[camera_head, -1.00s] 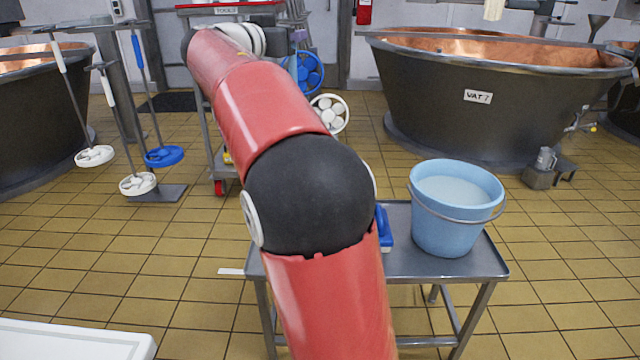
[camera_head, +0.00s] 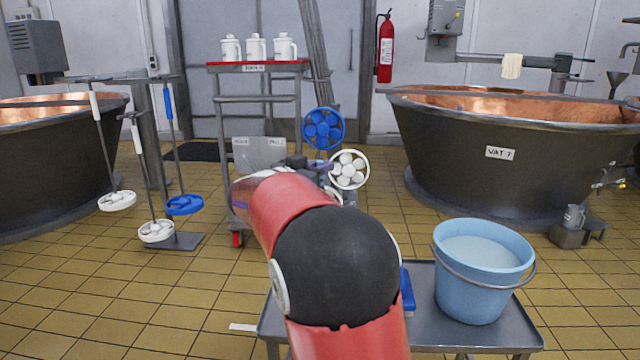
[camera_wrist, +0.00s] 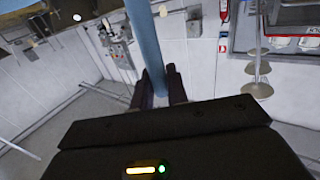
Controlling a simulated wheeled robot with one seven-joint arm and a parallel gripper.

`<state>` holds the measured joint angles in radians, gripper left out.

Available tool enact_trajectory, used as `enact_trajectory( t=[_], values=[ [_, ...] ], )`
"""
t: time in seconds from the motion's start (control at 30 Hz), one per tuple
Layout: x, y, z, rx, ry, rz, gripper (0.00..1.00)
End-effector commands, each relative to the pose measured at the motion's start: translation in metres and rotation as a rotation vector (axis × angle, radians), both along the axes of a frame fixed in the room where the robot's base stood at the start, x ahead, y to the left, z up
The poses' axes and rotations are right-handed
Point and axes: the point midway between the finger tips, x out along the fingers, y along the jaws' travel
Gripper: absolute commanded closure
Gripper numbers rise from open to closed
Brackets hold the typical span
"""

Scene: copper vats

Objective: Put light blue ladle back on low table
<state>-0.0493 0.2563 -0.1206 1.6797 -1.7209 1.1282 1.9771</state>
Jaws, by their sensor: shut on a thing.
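My gripper (camera_wrist: 159,74) is shut on a light blue shaft in the wrist view, the handle of the light blue ladle (camera_wrist: 143,38). The shaft runs up out of the top of that view, so the ladle's bowl is not seen. In the head view my gripper (camera_head: 318,167) is small and partly hidden past my red arm, in front of the trolley. I cannot make out the ladle there. The low table (camera_head: 487,337) is grey metal, at the lower right, partly covered by my arm. A light blue bucket with pale liquid (camera_head: 480,275) stands on its right part.
A blue object (camera_head: 407,292) lies on the table beside my arm. A trolley (camera_head: 257,68) with white jugs stands behind my gripper, with blue (camera_head: 323,128) and white (camera_head: 348,170) wheel-shaped tools. Copper vats flank it. A stirrer stand (camera_head: 178,241) is at left. Tiled floor is open left of the table.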

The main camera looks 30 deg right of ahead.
Motion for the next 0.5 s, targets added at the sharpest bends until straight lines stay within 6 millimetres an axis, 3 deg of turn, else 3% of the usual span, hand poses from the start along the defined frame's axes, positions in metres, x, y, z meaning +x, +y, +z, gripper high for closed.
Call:
enact_trajectory(
  t=[0.2, 0.5],
  values=[
    [0.000, 0.000, -0.032, -0.002, 0.004, -0.001, 1.00],
    [0.000, 0.000, -0.036, 0.000, 0.001, 0.000, 1.00]
  ],
)
